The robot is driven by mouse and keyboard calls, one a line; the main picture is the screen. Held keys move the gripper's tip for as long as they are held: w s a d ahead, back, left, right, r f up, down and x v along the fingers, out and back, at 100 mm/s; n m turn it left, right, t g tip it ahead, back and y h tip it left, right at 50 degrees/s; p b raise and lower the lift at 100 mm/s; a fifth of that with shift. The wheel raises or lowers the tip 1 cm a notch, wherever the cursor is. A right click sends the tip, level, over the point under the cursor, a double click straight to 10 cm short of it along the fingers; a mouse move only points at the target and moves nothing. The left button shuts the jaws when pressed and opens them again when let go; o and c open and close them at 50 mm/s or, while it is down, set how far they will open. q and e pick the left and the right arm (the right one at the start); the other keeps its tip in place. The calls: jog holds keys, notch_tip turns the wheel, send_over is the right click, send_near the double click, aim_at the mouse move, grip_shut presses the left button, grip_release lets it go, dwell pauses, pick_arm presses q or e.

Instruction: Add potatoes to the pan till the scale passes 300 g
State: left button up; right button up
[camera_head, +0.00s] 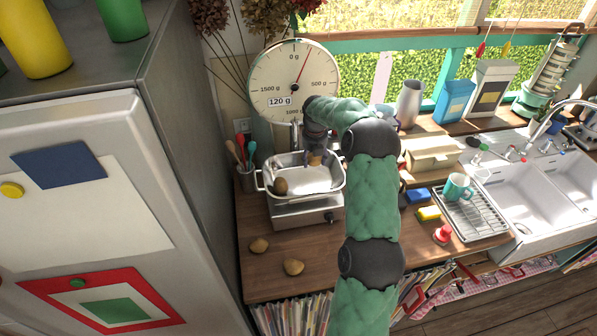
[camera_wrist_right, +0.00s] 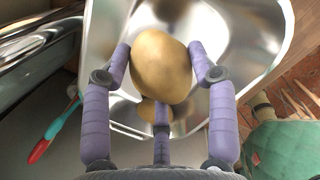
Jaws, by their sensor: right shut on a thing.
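My right gripper (camera_head: 318,146) reaches over the far part of the white pan (camera_head: 262,190). It is shut on a tan potato (camera_wrist_right: 161,62), held between its purple fingers above the pan's pale inside; the held potato also shows partly in the head view (camera_head: 315,159). Another potato (camera_head: 280,186) lies in the pan at its left side. The round dial scale (camera_head: 283,95) stands behind the pan. Its red needle points right of 0 and its label reads 120 g. Two potatoes, a nearer one (camera_head: 293,267) and a farther one (camera_head: 259,245), lie on the wooden counter. My left gripper is out of view.
A fridge (camera_head: 100,120) fills the left side. A utensil cup (camera_head: 246,179) stands left of the pan. A dish rack (camera_head: 470,216) with a teal mug (camera_head: 458,187) and a sink (camera_head: 530,190) lie to the right. The front left of the counter is mostly clear.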

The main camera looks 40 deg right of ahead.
jog(key=d, duration=0.2)
jog(key=shift+w+d+r, duration=0.15)
jog(key=shift+d+r, duration=0.05)
jog(key=shift+d, duration=0.35)
jog(key=shift+f+b, duration=1)
jog(key=shift+f, duration=1.5)
jog(key=shift+f, duration=0.15)
jog(key=shift+f+b, duration=0.35)
jog(key=shift+f, duration=0.25)
